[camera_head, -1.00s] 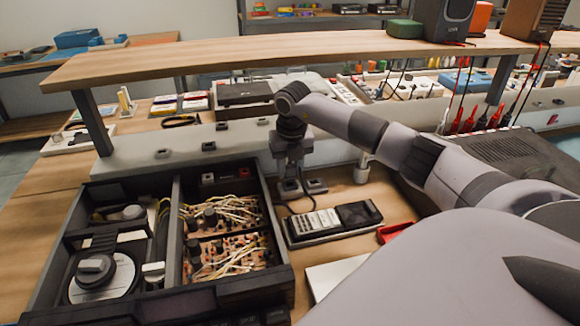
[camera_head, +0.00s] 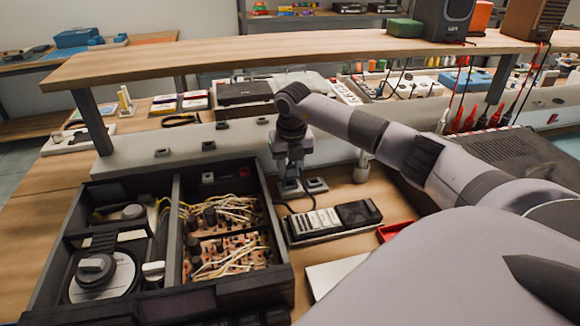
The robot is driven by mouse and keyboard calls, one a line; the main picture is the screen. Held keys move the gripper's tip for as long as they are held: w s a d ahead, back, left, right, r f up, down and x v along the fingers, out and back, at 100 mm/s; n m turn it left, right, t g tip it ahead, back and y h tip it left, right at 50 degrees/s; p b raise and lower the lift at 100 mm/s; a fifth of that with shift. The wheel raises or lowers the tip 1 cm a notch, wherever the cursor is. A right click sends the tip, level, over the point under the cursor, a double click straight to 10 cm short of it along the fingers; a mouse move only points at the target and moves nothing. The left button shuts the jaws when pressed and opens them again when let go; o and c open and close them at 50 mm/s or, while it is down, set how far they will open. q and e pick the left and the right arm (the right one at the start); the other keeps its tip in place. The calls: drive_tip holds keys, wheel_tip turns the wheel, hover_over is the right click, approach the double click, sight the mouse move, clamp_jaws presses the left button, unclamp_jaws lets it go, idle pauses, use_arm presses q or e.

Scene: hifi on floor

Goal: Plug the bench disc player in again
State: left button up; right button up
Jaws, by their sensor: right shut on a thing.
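The bench disc player (camera_head: 160,245) stands with its lid off on the bench at the lower left. Its disc mechanism is on the left and its wired circuit boards on the right. My right gripper (camera_head: 290,183) points down just behind the player's right rear corner, at the grey socket rail (camera_head: 225,152). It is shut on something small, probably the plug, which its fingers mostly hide. A black cord (camera_head: 279,208) runs below the fingers beside the player. Whether the plug sits in a socket cannot be told. My left gripper is not in view.
A remote-like handset (camera_head: 333,221) lies right of the player. A small socket block (camera_head: 316,185) is right of my gripper. A wooden shelf (camera_head: 300,46) spans above the rail. A dark ribbed device (camera_head: 505,155) and red-tipped leads stand at the right.

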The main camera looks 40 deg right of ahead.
drive_tip(key=shift+f+b, duration=0.35)
drive_tip(key=shift+f, duration=0.3)
idle(0.4)
drive_tip(key=shift+f, duration=0.2)
idle(1.9)
drive_tip(key=o, duration=1.1)
drive_tip(key=shift+o, duration=0.2)
